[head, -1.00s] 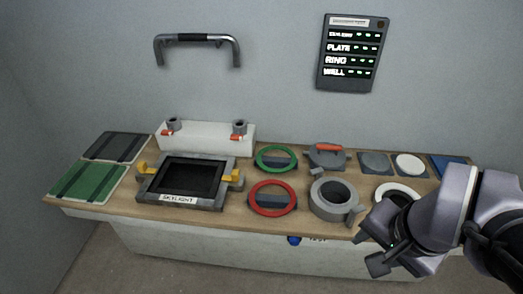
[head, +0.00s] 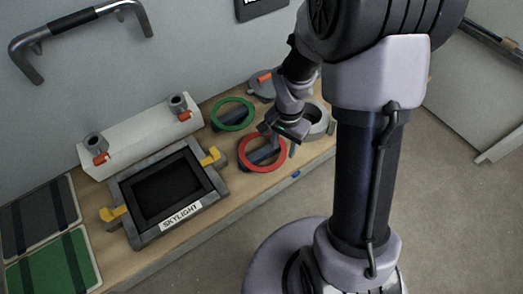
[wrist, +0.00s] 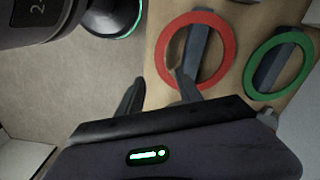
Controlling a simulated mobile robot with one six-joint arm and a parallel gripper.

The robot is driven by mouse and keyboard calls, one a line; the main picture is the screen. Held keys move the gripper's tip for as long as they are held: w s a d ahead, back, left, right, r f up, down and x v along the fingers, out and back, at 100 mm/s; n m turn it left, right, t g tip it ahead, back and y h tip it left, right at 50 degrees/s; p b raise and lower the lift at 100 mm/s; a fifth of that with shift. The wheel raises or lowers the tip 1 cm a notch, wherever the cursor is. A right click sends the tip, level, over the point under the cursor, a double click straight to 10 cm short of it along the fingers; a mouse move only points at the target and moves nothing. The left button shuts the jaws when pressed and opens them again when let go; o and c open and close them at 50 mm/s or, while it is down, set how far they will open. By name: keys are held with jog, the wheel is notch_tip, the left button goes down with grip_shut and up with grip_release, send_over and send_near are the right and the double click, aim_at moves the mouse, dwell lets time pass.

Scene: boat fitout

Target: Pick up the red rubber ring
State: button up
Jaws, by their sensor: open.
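The red rubber ring (head: 241,155) lies on a dark grey block on the wooden bench top. It also shows in the wrist view (wrist: 228,55), with the grey block crossing its opening. My gripper (head: 280,146) is open above the right side of the ring. In the wrist view its two fingers (wrist: 158,88) are spread apart, one overlapping the ring's near edge and the other outside the ring. Nothing is between the fingers. Whether a finger touches the ring I cannot tell.
A green ring (head: 233,101) lies on a similar block behind the red one. The skylight frame (head: 206,193) with yellow clips sits to the left. A grey round fitting (head: 319,120) stands close on the right, partly hidden by my arm. The bench's front edge is near.

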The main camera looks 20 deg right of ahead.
aim_at(281, 162)
jog(key=f+b, duration=0.1)
jog(key=f, duration=0.3)
jog(key=f+b, duration=0.1)
jog(key=f, duration=0.1)
jog(key=shift+s+a+f+b, duration=0.1)
jog(key=shift+s+a+b, duration=0.1)
jog(key=shift+a+b, duration=0.1)
jog(key=shift+f+b, duration=0.25)
jog(key=shift+b, duration=0.1)
grip_shut()
